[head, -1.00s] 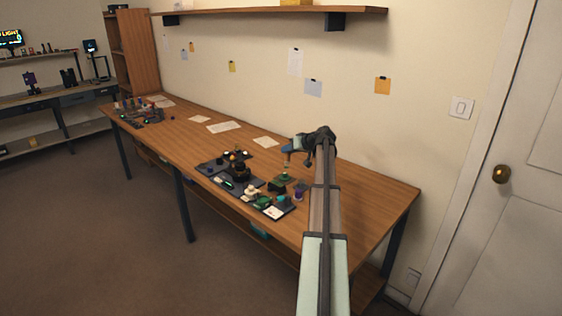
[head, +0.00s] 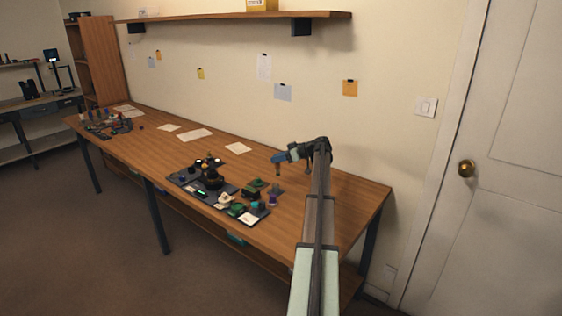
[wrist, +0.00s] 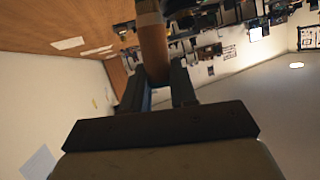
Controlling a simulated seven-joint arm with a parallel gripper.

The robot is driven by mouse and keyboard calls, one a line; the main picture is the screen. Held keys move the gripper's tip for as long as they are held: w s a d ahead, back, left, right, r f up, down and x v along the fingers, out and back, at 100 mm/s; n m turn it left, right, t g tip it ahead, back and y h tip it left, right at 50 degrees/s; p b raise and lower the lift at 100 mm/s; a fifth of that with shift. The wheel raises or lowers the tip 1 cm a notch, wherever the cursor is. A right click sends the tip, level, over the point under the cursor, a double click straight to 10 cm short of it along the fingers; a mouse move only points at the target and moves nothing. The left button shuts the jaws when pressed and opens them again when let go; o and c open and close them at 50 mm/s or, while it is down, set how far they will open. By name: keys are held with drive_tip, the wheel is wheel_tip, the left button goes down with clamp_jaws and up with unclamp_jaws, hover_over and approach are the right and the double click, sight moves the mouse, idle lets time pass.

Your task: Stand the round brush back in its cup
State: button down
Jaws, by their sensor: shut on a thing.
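My gripper (head: 283,157) is raised above the right part of the workbench, in front of the wall. In the wrist view my gripper (wrist: 158,80) has its two dark fingers closed on a brown cylindrical handle, which I take to be the round brush (wrist: 152,48). In the head view the brush (head: 278,168) hangs below the gripper, small and roughly upright, apart from the bench top. A small purple container (head: 272,199) stands on the bench below and may be the cup; it is too small to be sure. The brush's far end is hidden in the wrist view.
The workbench (head: 320,215) has dark trays with several small parts left of the purple container. Paper sheets (head: 194,135) lie toward the back. Bare wood is free right of the container. A shelf (head: 230,16) is on the wall above; a door stands right.

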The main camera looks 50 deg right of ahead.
sight(277, 174)
drive_tip(key=n+y, duration=0.1)
drive_tip(key=a+r+n+y, duration=0.1)
drive_tip(key=shift+s+a+n+g, duration=0.25)
drive_tip(key=shift+n+g, duration=0.05)
drive_tip(key=shift+g, duration=0.1)
drive_tip(key=shift+n+y, duration=0.7)
drive_tip(key=shift+n, duration=0.1)
drive_tip(key=shift+s+a+f, duration=0.15)
drive_tip(key=shift+a+f, duration=0.05)
drive_tip(key=shift+f, duration=0.95)
drive_tip(key=shift+s+a+f, duration=0.1)
drive_tip(key=shift+a+f, duration=0.05)
drive_tip(key=shift+f, duration=0.95)
drive_tip(key=shift+f, duration=0.1)
drive_tip(key=shift+f, duration=1.5)
drive_tip(key=shift+f, duration=0.45)
drive_tip(key=c, duration=0.8)
unclamp_jaws()
drive_tip(key=shift+o, duration=0.2)
